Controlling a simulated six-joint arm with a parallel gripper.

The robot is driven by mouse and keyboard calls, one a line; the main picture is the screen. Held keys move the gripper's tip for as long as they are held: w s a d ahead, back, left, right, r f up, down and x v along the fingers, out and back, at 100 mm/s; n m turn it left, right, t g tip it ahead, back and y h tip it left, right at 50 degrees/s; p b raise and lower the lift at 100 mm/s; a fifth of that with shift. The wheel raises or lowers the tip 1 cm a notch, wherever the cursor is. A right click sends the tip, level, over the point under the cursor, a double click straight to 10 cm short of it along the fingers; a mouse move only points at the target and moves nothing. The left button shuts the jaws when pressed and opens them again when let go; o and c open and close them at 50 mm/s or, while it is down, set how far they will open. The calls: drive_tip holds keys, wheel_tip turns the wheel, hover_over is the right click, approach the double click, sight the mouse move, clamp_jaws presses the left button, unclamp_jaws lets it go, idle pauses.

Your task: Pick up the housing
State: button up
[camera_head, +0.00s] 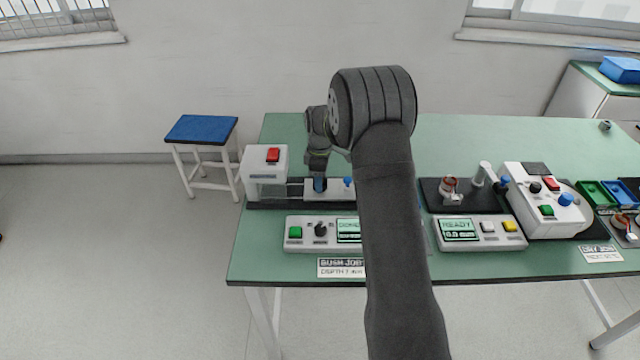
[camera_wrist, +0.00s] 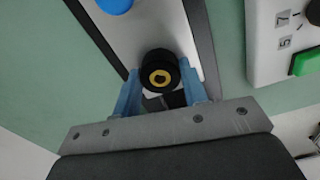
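The housing (camera_wrist: 160,72) is a short black cylinder with a brass-coloured ring around a dark bore. In the wrist view it stands on the pale plate of the press fixture, between the two blue fingers of my gripper (camera_wrist: 159,80). One finger is at each side, very close to its wall; I cannot tell whether they touch it. In the head view my gripper (camera_head: 320,184) points down over the fixture at the left of the green table, and the housing is hidden there by the fingers.
A white press unit with a red button (camera_head: 273,155) stands left of my gripper, and a blue knob (camera_head: 348,181) right of it. In front is a control box (camera_head: 300,246) showing "DONE".

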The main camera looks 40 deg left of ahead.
drive_tip(key=shift+c, duration=0.6)
drive_tip(key=shift+r, duration=0.15)
wheel_tip(320, 180, up, 4)
drive_tip(key=shift+r, duration=0.1)
drive_tip(key=w+d+r, duration=0.5)
drive_tip(key=d+r, duration=0.1)
drive_tip(key=d, duration=0.4)
drive_tip(key=w+f, duration=0.1)
drive_tip(key=w, duration=0.1)
drive_tip(key=w+f, duration=0.2)
drive_tip(key=w+d+f, duration=0.1)
drive_tip(key=w, duration=0.1)
drive_tip(key=shift+w+f, duration=0.3)
drive_tip(key=shift+f, duration=2.35)
drive_tip(key=shift+f, duration=0.2)
drive_tip(key=shift+f, duration=0.6)
